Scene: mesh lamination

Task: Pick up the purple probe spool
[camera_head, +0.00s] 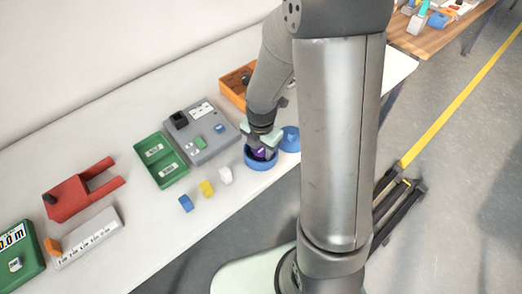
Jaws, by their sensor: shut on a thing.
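The purple probe spool (259,153) shows as a small purple patch between the fingers of my gripper (260,148). My gripper points down and is shut on it, with a pale finger on either side. They are at a round blue dish (261,165) near the front edge of the white bench. I cannot tell whether the spool still touches the dish. Most of the spool is hidden by the fingers.
A blue lid-like disc (290,139) lies right of the dish, close to my arm. Small blue (186,204), yellow (207,188) and white (225,176) pieces stand to the left. A grey panel (206,143), green tray (150,173) and orange bin (230,90) lie behind.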

